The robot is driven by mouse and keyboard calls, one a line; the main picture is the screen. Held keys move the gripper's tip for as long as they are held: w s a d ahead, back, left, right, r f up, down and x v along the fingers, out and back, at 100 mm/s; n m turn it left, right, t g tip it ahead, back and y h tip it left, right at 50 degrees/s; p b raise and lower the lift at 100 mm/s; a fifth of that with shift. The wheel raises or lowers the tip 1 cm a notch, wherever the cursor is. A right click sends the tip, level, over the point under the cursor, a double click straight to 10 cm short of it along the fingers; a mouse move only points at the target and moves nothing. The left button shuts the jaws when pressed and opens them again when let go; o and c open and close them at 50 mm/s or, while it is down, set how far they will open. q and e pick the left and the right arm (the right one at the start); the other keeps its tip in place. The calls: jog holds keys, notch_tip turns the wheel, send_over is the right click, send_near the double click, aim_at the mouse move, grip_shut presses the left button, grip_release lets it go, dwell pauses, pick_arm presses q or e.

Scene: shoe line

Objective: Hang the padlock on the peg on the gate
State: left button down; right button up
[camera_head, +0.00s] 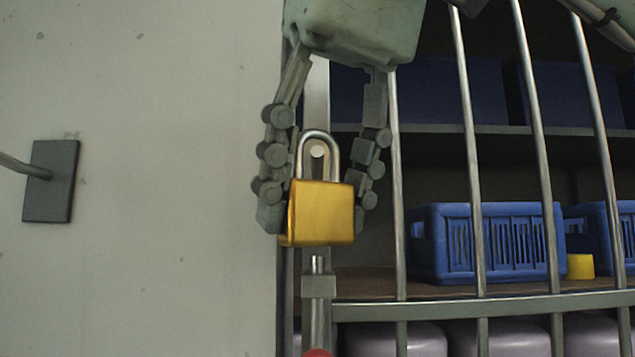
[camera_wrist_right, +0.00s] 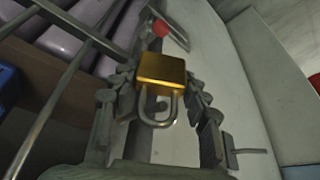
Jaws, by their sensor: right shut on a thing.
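The padlock (camera_head: 322,213), with a gold body and silver shackle, is upright in front of the gate's left post. My right gripper (camera_head: 318,208) comes down from above and is shut on the padlock, with a finger on each side of its body. The pale round end of the peg (camera_head: 318,151) shows inside the shackle loop, just under its top. I cannot tell whether the shackle is around the peg or in front of it. In the right wrist view the padlock (camera_wrist_right: 161,69) sits between the fingers, shackle toward the palm. My left gripper is not in view.
The gate's metal bars (camera_head: 535,140) and crossbar (camera_head: 480,307) stand to the right, with blue crates (camera_head: 490,240) on a shelf behind. A latch post with a red part (camera_head: 318,352) is below the padlock. A dark plate (camera_head: 52,180) is on the pale wall at left.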

jog(key=shift+w+f, duration=0.25)
jog(key=shift+w, duration=0.65)
jog(key=shift+w+f, duration=0.25)
jog(key=shift+w, duration=0.6)
jog(key=o, duration=1.4)
jog(key=v, duration=1.2)
